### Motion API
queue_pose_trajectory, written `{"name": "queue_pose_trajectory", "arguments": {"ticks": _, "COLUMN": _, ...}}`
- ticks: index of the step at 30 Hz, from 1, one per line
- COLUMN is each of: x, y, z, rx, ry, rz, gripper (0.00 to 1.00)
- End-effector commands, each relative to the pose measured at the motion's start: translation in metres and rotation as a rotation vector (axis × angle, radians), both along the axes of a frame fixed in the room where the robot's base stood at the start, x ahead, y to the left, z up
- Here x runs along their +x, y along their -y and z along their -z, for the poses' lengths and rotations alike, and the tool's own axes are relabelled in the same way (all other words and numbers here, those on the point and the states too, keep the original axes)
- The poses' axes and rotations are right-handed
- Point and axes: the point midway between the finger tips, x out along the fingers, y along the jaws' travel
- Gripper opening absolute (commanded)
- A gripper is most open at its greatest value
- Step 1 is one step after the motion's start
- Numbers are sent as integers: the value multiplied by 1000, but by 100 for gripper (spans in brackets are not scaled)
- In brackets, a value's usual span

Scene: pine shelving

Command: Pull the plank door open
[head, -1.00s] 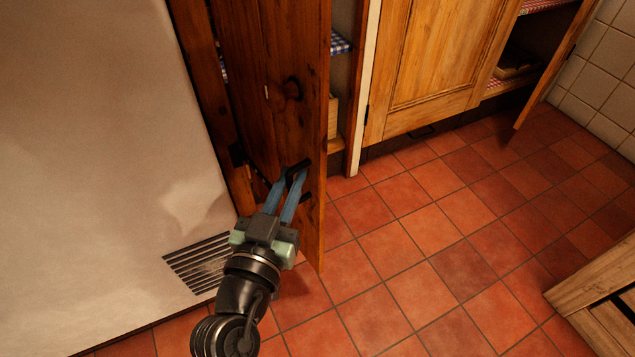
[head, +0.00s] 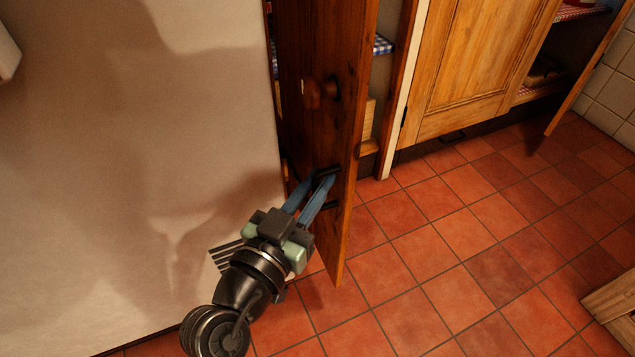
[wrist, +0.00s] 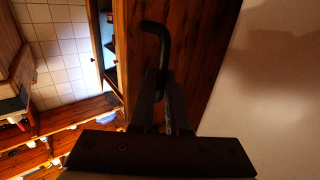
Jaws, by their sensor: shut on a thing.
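The plank door (head: 342,130) is dark reddish-brown wood with a round wooden knob (head: 312,94). It stands open, swung out from its cupboard, and also shows in the wrist view (wrist: 205,50). My gripper (head: 326,180), with blue fingers, is at the lower part of the door face. It is shut on the black door handle (wrist: 157,35), whose hooked end sticks out past the fingertips in the wrist view. The fingers partly hide the handle's middle.
A lighter pine cupboard (head: 470,70) is on the right, with another open door (head: 590,70) beyond. Red floor tiles (head: 440,240) are clear in front. A wooden piece (head: 612,308) stands at lower right.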

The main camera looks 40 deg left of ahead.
Motion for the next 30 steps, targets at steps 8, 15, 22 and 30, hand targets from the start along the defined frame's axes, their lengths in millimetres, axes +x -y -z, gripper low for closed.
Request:
{"name": "queue_pose_trajectory", "arguments": {"ticks": 8, "x": -2, "y": -7, "z": -3, "rx": 3, "ry": 10, "rz": -21, "gripper": 44}}
{"name": "queue_pose_trajectory", "arguments": {"ticks": 15, "x": -1, "y": -4, "z": -2, "rx": 3, "ry": 7, "rz": -13, "gripper": 44}}
{"name": "queue_pose_trajectory", "arguments": {"ticks": 22, "x": -14, "y": -2, "z": -1, "rx": 1, "ry": 3, "rz": -13, "gripper": 44}}
{"name": "queue_pose_trajectory", "arguments": {"ticks": 30, "x": -59, "y": 4, "z": -1, "rx": 1, "ry": 1, "rz": -15, "gripper": 44}}
